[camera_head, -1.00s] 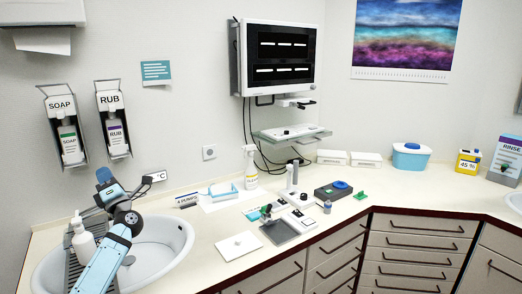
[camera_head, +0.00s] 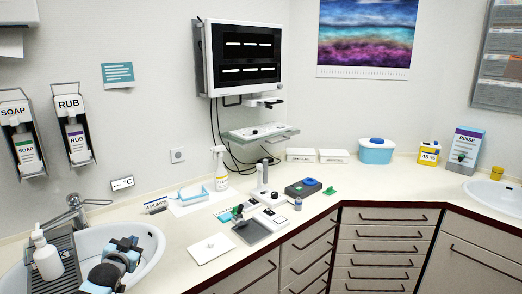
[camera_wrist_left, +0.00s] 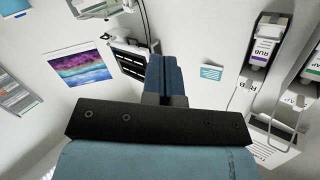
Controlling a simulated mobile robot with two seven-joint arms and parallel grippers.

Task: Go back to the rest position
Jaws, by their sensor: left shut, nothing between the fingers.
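My left arm comes in at the lower left of the head view, over the left sink basin (camera_head: 150,262). Its left gripper (camera_head: 125,244) is strongly foreshortened there. In the left wrist view the blue fingers (camera_wrist_left: 167,78) are pressed together with nothing between them, and the wall fills the view behind them. My right gripper does not show.
A white pump bottle (camera_head: 46,258) stands on the drainer left of my arm, near the tap (camera_head: 76,210). A white square plate (camera_head: 211,249), a grey pad (camera_head: 251,231) and small items lie on the counter to the right. The monitor (camera_head: 241,58) hangs above.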

